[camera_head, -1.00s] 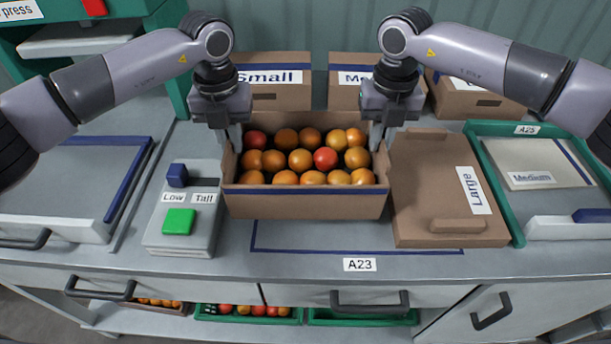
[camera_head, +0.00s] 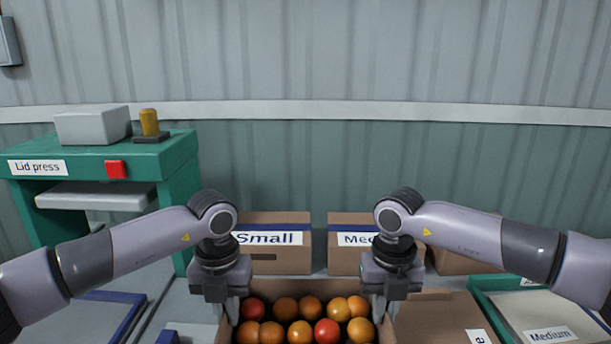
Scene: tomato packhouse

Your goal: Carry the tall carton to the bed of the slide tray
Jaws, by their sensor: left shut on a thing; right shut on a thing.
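The open brown carton (camera_head: 226,333), filled with red and orange tomatoes (camera_head: 300,331), is at the bottom centre of the head view; its front is cut off by the picture edge. My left gripper (camera_head: 233,312) is shut on its left wall. My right gripper (camera_head: 379,312) is shut on its right wall. A grey tray with a blue edge (camera_head: 127,318) shows partly at the lower left. A green-framed tray (camera_head: 488,283) with a pale panel marked Medium (camera_head: 552,335) is at the lower right. I cannot tell which of them is the slide tray.
The green lid press (camera_head: 178,165) with a red button (camera_head: 115,169) stands at the back left. Boxes marked Small (camera_head: 285,258) and Medium (camera_head: 345,262) stand close behind the carton. A flat brown box (camera_head: 440,318) lies right of it. A corrugated wall closes the back.

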